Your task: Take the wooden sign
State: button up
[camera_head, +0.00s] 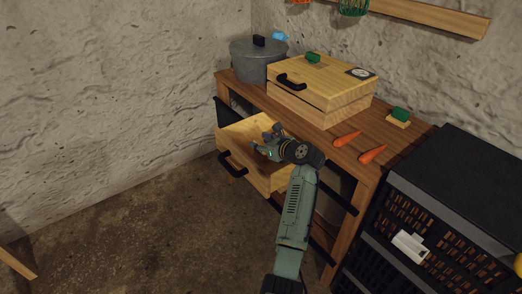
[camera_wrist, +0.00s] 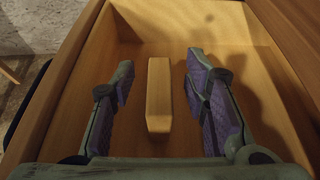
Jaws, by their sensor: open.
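A narrow, pale wooden piece (camera_wrist: 158,95), which appears to be the wooden sign seen edge-on, is inside the open drawer (camera_wrist: 180,20). In the wrist view it lies between the two purple-padded fingers of my gripper (camera_wrist: 160,65), with a gap on each side. My gripper is open and holds nothing. In the head view my gripper (camera_head: 268,143) is over the pulled-out drawer (camera_head: 234,133). The wooden piece cannot be made out there, as my gripper and arm cover part of the drawer.
The drawer walls stand close around my fingers. On the workbench (camera_head: 320,133) are a grey pot (camera_head: 258,65), a wooden box (camera_head: 310,92), two carrots (camera_head: 346,139) and a green-topped block (camera_head: 399,117). Black crates (camera_head: 455,190) stand at the right.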

jog(key=shift+c, duration=0.3)
grip_shut()
dwell(0.3)
